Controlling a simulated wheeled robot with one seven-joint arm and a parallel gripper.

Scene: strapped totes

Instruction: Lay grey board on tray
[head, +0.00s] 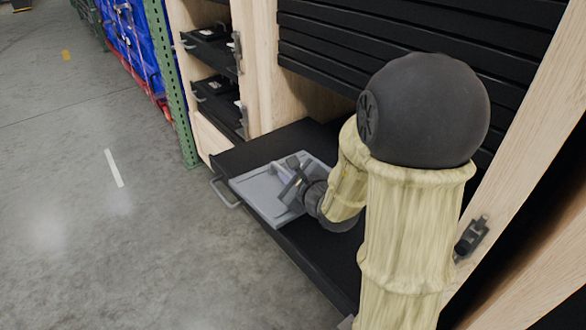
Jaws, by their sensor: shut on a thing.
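A flat grey board (254,186) with a thin rim-like edge lies over the black pulled-out tray (318,262), near its front left corner. I cannot tell whether the board rests fully on the black surface or sits slightly above it. My gripper (287,178) is low over the middle of the board, shut on a pale bar-like part that seems to belong to it. The fingers and wrist hide the board's right part, and the exact grip is too small to make out.
A metal handle (224,194) sticks out from the tray's front. Wooden uprights (262,70) and black slatted panels (420,30) stand behind. Smaller black trays (215,100) are at the back left, beside a green rack post (172,95). The concrete floor (110,230) at left is clear.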

